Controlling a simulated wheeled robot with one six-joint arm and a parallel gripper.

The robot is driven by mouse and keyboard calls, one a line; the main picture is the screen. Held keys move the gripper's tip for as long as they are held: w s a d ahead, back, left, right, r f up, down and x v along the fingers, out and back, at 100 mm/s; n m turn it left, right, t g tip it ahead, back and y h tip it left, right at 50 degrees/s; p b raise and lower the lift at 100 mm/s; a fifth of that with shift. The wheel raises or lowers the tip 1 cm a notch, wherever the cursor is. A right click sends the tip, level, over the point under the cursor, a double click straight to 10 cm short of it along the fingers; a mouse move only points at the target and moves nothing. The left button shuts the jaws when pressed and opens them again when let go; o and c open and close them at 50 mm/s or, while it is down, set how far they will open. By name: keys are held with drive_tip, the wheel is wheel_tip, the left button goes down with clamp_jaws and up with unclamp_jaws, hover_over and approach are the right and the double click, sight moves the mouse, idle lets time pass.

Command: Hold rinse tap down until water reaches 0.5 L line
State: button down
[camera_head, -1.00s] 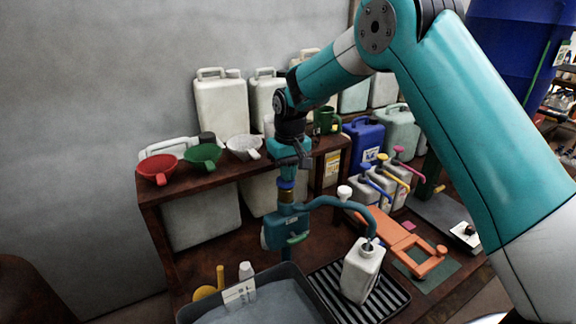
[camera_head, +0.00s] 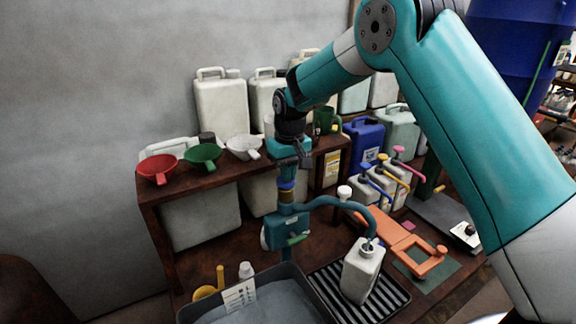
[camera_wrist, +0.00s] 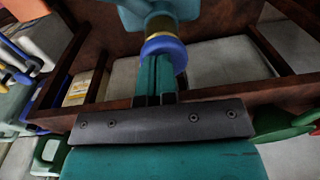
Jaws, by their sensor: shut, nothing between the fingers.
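The rinse tap (camera_head: 290,228) is a teal fixture with a blue collar (camera_head: 287,185), a brass section and a curved teal spout. A pale jug (camera_head: 361,272) stands upright under the spout end. Its water level and 0.5 L line cannot be made out. My gripper (camera_head: 288,172) is shut and empty, just above the blue collar. In the wrist view its closed fingers (camera_wrist: 156,72) overlap the blue collar (camera_wrist: 165,48); I cannot tell whether they touch.
The jug stands on a ribbed drain tray (camera_head: 326,283), beside a dark basin (camera_head: 311,293). Red, green and white funnels line the shelf (camera_head: 225,178) behind. An orange frame (camera_head: 392,236) and pump-topped containers (camera_head: 365,188) stand to the right.

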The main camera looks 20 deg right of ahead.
drive_tip(key=shift+s+f, duration=0.15)
drive_tip(key=shift+f, duration=0.15)
idle(0.5)
drive_tip(key=shift+r+p, duration=0.45)
drive_tip(key=shift+r, duration=0.05)
wheel_tip(320, 180, up, 14)
drive_tip(key=shift+d+f+b, duration=0.2)
drive_tip(key=shift+d+b, duration=0.05)
drive_tip(key=shift+b, duration=0.2)
idle(1.2)
